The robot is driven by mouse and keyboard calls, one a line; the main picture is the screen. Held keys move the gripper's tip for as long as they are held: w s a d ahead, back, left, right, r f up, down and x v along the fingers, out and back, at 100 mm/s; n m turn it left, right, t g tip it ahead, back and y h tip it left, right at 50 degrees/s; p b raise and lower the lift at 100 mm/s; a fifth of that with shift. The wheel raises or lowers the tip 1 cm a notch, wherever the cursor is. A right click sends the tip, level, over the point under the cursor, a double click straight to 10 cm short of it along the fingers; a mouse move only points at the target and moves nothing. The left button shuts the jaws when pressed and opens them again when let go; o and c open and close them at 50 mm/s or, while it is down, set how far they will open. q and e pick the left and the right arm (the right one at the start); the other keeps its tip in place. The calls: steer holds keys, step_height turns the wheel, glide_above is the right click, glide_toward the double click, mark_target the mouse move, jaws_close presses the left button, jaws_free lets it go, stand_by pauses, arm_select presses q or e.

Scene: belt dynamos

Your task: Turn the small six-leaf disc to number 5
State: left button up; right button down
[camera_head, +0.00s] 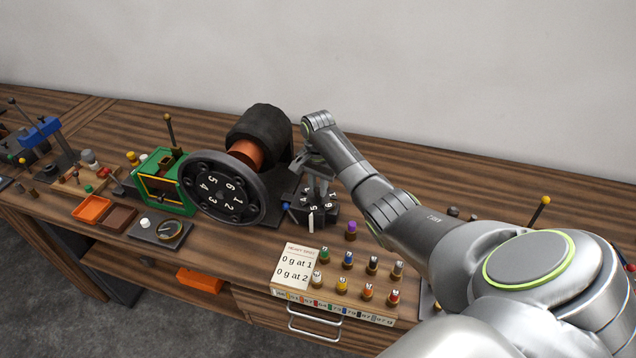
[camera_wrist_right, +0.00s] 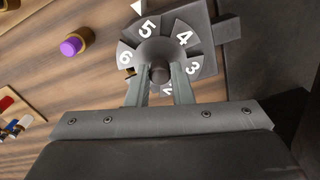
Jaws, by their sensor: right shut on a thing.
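The small six-leaf disc (camera_head: 302,210) is dark with white numbers and stands right of the big numbered wheel. In the right wrist view the disc (camera_wrist_right: 185,42) shows 6, 5, 4 and 3, with 2 partly seen between the fingers; the leaf behind the gripper is hidden. A white pointer mark (camera_wrist_right: 137,6) lies just outside the rim, with leaf 5 facing it. My right gripper (camera_wrist_right: 160,78) is shut on the round central knob (camera_wrist_right: 160,72), one finger each side. In the head view my right gripper (camera_head: 318,182) reaches the disc from above. My left gripper is out of view.
The big wheel (camera_head: 221,187) with a dark drum (camera_head: 260,130) stands close left of the disc. A purple-topped peg (camera_wrist_right: 73,46) stands nearby. A weight rack (camera_head: 335,292) with several pegs and a note sits in front.

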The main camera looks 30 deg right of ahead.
steer(key=shift+r, duration=0.15)
steer(key=c, duration=1.3)
jaws_free()
step_height(320, 180, up, 10)
steer(key=b, duration=0.1)
step_height(320, 180, up, 7)
steer(key=p, duration=0.6)
glide_above(318, 188)
steer(key=shift+s+r, duration=0.1)
